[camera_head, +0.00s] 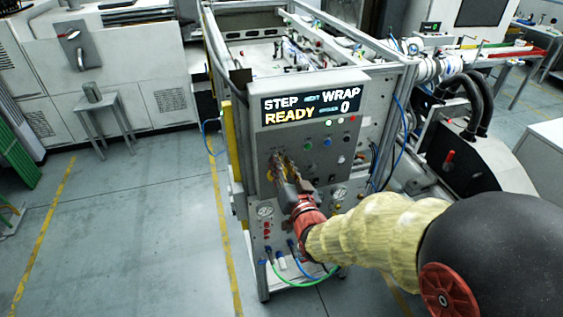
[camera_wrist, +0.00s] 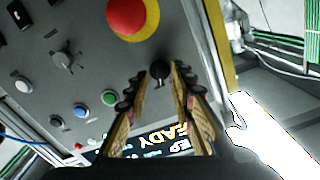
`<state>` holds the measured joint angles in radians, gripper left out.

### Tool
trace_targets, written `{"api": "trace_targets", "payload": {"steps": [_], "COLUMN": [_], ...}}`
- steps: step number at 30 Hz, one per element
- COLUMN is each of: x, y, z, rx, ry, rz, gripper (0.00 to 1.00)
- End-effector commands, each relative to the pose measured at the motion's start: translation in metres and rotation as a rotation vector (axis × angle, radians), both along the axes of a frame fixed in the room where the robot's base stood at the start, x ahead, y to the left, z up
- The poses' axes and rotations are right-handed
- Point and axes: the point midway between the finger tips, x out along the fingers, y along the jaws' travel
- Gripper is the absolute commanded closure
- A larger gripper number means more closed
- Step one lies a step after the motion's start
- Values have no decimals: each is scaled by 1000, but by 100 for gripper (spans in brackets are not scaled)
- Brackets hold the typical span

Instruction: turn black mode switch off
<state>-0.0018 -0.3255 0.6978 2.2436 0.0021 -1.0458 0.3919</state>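A black mode switch (camera_wrist: 159,70), a small round knob, sits on the grey control panel (camera_wrist: 32,105) in the wrist view, just beyond the yellow emergency-stop ring. My gripper (camera_wrist: 157,77) is open, with one patterned finger on each side of the knob. I cannot tell whether either fingertip touches it. In the head view my gripper (camera_head: 282,161) is at the left part of the panel and hides the switch. The exact angle of the knob is hard to read.
A red emergency-stop button (camera_wrist: 128,14) is close to the knob. The display (camera_head: 311,104) reads "STEP", "WRAP" and "READY 0". Gauges and hoses sit below my gripper.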

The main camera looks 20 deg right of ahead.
Motion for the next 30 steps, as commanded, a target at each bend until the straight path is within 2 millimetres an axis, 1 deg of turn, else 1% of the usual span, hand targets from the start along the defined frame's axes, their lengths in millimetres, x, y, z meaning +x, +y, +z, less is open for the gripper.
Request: {"api": "trace_targets", "payload": {"steps": [3,11,24,30], "x": [6,6,6,6], "y": [0,0,0,0], "z": [0,0,0,0], "rx": [0,0,0,0], "ry": [0,0,1,1], "rz": [0,0,0,0], "gripper": [76,76,100,100]}}
